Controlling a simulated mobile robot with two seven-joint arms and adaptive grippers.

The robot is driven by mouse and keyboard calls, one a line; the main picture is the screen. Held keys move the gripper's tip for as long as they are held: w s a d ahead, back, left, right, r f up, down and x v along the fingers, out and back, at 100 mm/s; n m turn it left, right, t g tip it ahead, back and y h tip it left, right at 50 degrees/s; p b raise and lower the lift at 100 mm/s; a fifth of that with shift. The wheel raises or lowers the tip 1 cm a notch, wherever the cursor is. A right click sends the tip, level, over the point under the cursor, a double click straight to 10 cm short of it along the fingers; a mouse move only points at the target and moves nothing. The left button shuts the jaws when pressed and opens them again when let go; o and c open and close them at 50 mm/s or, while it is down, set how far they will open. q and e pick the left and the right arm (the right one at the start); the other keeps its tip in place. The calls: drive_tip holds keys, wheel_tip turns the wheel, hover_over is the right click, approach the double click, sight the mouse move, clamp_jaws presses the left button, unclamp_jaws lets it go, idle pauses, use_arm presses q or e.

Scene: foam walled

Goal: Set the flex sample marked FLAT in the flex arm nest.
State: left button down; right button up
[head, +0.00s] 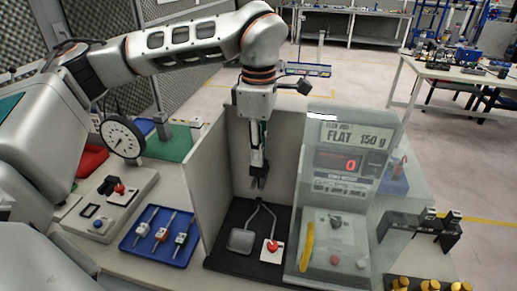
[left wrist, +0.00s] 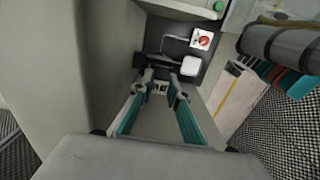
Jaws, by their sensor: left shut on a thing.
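My left gripper (head: 258,182) points down inside the walled bay, above the black base. It is shut on a small piece; in the left wrist view a pale, dark-marked piece (left wrist: 158,88) shows between the fingertips. I cannot read its marking. Below it a forked grey arm (head: 262,208) ends in a grey square pad (head: 242,240) and a white plate with a red knob (head: 272,248). The left wrist view also shows the pad (left wrist: 182,66) and the red-knobbed plate (left wrist: 200,38). I cannot tell which part is the nest. The right gripper is not in view.
A clear panel (head: 318,170) with a "FLAT 150 g" sign (head: 352,134) closes the bay's right side; a beige wall (head: 207,175) stands left. A blue tray (head: 135,252) holds several small tools. A control box (head: 105,205) and dial gauge (head: 122,138) stand left.

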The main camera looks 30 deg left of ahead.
use_arm(q)
drive_tip(key=shift+f, duration=0.25)
drive_tip(key=c, duration=1.8)
unclamp_jaws()
drive_tip(key=shift+c, duration=0.2)
wheel_tip(320, 180, up, 12)
